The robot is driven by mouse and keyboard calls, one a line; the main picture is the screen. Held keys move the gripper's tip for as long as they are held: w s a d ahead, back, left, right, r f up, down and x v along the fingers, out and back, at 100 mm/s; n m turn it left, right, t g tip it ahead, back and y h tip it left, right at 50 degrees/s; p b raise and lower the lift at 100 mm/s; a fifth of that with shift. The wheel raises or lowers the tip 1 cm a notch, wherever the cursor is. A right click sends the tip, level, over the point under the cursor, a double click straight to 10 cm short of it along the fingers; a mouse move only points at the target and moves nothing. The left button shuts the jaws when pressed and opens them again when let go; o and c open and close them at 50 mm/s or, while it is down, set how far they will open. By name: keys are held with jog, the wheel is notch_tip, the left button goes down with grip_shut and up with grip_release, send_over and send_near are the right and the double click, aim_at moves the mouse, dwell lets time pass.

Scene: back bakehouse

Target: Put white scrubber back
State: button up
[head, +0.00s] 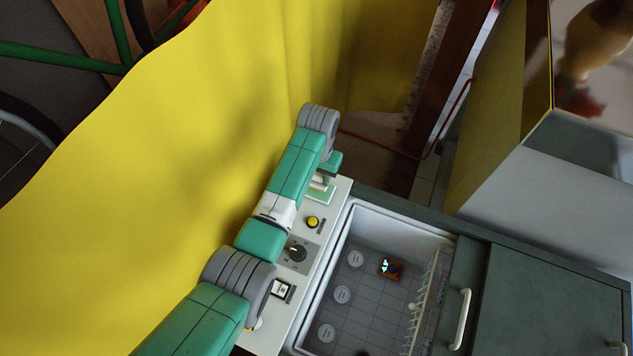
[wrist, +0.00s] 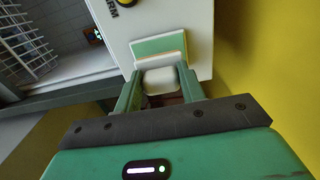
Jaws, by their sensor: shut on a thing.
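My gripper (wrist: 159,90) is shut on the white scrubber (wrist: 161,78), a pale rounded block between its two green fingers in the wrist view. Just beyond it, a pale green plate with white edges (wrist: 158,46) lies at the end of the white control panel (wrist: 198,30). I cannot tell whether the scrubber touches this plate. In the head view, my gripper is largely hidden by my arm at the panel's far end, where the green plate (head: 321,194) partly shows. The scrubber is not clear there.
The panel carries a yellow button (head: 313,222), a black knob (head: 297,253) and a switch (head: 282,290). Right of it is an open white basin (head: 400,222) with a wire rack (head: 425,295) and a small brown object (head: 391,269). A yellow curtain (head: 170,150) hangs close on the left.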

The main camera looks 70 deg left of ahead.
aim_at(318, 181)
notch_tip(318, 181, down, 4)
jog(key=shift+r+b, duration=0.25)
jog(key=shift+b, duration=0.95)
jog(key=shift+r, duration=0.3)
jog(key=shift+f, duration=0.2)
jog(key=o, duration=0.9)
jog(key=shift+o, duration=0.2)
jog(key=shift+r, duration=0.1)
notch_tip(318, 181, up, 12)
jog(key=shift+r, duration=0.1)
